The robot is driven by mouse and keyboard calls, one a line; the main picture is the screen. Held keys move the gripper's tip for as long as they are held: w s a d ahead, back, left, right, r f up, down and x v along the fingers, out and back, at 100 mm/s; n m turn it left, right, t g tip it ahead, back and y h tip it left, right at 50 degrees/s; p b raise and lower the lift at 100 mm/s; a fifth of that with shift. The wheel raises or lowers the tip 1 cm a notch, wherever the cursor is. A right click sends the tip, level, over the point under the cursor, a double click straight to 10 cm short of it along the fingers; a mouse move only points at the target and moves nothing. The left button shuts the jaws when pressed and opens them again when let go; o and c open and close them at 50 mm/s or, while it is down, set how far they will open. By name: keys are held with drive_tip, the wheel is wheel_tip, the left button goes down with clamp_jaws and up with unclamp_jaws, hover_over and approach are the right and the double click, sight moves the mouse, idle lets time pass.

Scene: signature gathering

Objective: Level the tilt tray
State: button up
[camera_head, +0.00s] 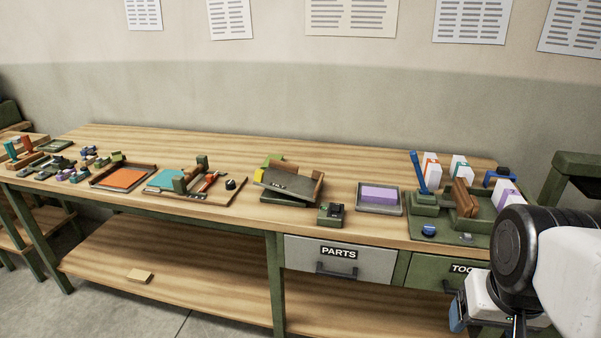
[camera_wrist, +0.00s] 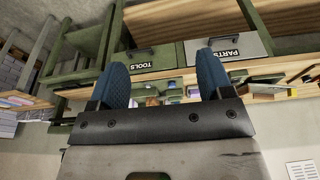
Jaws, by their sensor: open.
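The tilt tray (camera_head: 288,182) stands near the middle of the bench in the head view. It has a dark grey bed and wooden rims, and sits askew on a green base (camera_head: 283,198). It looks tilted, but its exact slope is hard to tell at this size. Yellow and green pieces show at its left and back edges. A small dark green box (camera_head: 330,214) stands in front of it to the right. My gripper (camera_wrist: 163,78) is open and empty in the wrist view, its blue fingers wide apart. It is far from the tray, off the bench's right front.
A grey tray with a purple block (camera_head: 379,194) is right of the tilt tray. A green station with a blue lever (camera_head: 418,172) and white cartons fills the right end. A wooden board (camera_head: 211,195) is left. PARTS (camera_head: 338,258) and TOOLS (camera_head: 440,272) drawers look shut below.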

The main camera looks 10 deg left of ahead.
drive_tip(key=shift+w+a+r, duration=0.1)
drive_tip(key=shift+w, duration=0.15)
drive_tip(key=shift+c, duration=1.2)
drive_tip(key=shift+w+r, duration=0.2)
drive_tip(key=shift+w, duration=0.1)
drive_tip(key=shift+c, duration=0.2)
drive_tip(key=w+a+r, duration=0.3)
drive_tip(key=w+a, duration=0.1)
drive_tip(key=w, duration=0.4)
drive_tip(key=w+a+r, duration=0.3)
drive_tip(key=w, duration=0.5)
drive_tip(key=g+y, duration=0.2)
drive_tip(key=g, duration=0.1)
hover_over(263, 171)
wheel_tip(263, 171, down, 11)
drive_tip(key=shift+s+d+r, duration=0.1)
